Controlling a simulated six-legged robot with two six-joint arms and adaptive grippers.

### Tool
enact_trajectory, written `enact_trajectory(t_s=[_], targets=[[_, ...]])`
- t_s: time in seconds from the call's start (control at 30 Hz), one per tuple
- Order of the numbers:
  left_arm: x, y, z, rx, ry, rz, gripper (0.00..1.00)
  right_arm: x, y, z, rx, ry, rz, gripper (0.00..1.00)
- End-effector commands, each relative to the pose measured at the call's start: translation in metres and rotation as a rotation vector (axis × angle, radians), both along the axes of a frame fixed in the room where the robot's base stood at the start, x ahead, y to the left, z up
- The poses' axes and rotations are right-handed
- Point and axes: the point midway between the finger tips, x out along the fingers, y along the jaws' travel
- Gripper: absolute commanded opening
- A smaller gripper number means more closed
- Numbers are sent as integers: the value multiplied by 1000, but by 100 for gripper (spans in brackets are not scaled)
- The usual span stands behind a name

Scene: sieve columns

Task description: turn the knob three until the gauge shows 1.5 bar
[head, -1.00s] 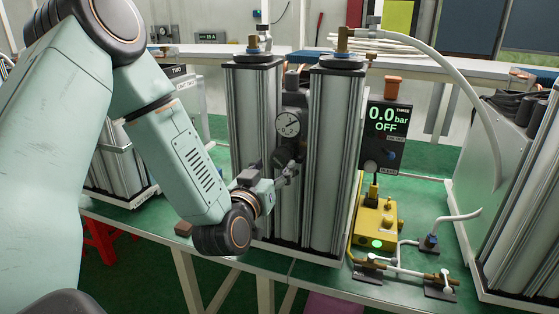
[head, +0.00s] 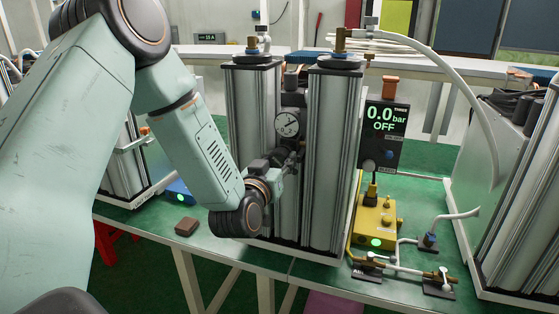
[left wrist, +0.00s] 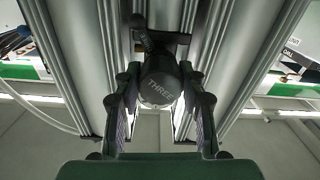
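The knob marked THREE (left wrist: 160,82) is dark and round, in the left wrist view, between the two fingers of my left gripper (left wrist: 162,108). The fingers stand apart on either side of it, with a small gap visible. In the head view my left gripper (head: 291,163) is at the front of the twin-column unit, just below the round gauge (head: 288,124), and mostly covers the knob. The display marked THREE (head: 385,120) reads 0.0 bar OFF. My right gripper is out of view.
Two tall metal columns (head: 335,165) flank the narrow gap where my gripper is. A yellow box (head: 375,222) with a green light and hose fittings (head: 400,268) stand at the right. A brown block (head: 186,226) lies near the table's front edge.

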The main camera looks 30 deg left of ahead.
Motion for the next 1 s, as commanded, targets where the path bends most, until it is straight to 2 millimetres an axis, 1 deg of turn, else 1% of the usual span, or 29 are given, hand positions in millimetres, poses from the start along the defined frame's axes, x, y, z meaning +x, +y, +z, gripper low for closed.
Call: enact_trajectory(t_s=[0.03, 0.2, 0.3, 0.43, 0.6, 0.83, 0.87, 1.0], targets=[[0, -1, 0, 1, 0, -5, 30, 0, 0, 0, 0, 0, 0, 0], [0, -1, 0, 1, 0, -4, 15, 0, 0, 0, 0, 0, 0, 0], [0, -1, 0, 1, 1, -3, 8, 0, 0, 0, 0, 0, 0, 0], [0, -1, 0, 21, 6, -4, 8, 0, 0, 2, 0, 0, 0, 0], [0, -1, 1, 94, 23, -5, 8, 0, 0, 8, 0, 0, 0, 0], [0, -1, 0, 97, 24, -4, 8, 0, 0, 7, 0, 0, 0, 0], [0, -1, 0, 97, 24, -4, 42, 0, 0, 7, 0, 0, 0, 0], [0, -1, 0, 96, 23, -4, 54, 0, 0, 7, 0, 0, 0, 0]])
